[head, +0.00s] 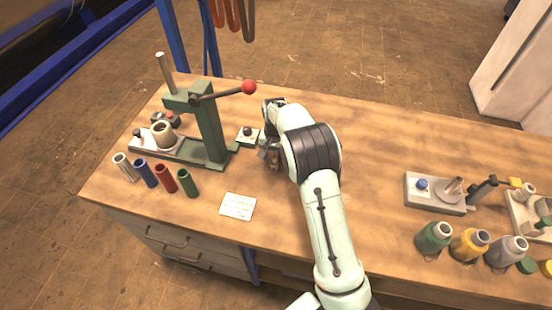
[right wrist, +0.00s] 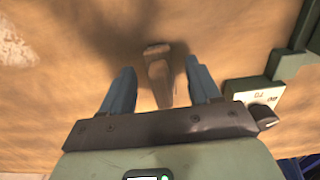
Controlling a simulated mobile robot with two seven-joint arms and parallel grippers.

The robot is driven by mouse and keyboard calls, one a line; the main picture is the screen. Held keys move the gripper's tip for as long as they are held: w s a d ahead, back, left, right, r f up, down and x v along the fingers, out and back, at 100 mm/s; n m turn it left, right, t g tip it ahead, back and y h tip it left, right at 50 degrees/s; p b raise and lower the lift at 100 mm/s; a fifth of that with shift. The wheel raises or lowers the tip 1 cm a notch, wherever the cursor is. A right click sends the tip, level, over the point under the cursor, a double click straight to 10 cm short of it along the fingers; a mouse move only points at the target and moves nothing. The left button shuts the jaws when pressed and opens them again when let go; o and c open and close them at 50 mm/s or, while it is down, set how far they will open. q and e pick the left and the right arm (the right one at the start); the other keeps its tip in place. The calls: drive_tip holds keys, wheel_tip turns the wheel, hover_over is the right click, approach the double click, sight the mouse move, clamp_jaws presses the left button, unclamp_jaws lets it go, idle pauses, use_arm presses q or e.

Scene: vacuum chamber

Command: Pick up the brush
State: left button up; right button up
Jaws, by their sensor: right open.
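In the right wrist view a small brown object, which looks like the brush (right wrist: 158,78), lies on the wooden bench top between my right gripper's two blue-grey fingers. My right gripper (right wrist: 160,84) is open, with a gap visible on each side of the object. In the head view my right gripper (head: 268,155) is low over the bench, just right of the green press, and my own wrist hides the brush there. My left gripper is in neither view.
The green lever press (head: 209,130) with a red knob stands close left of my right gripper. A small block with a dark knob (head: 248,132) is beside it. Bottles (head: 470,243) stand at right; the bench middle is clear.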

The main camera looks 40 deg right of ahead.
sight(276, 155)
clamp_jaws()
wheel_tip(276, 155, up, 10)
drive_tip(key=shift+f+p, duration=0.1)
drive_tip(key=shift+p, duration=0.3)
drive_tip(key=c, duration=0.7)
unclamp_jaws()
drive_tip(key=c, duration=0.3)
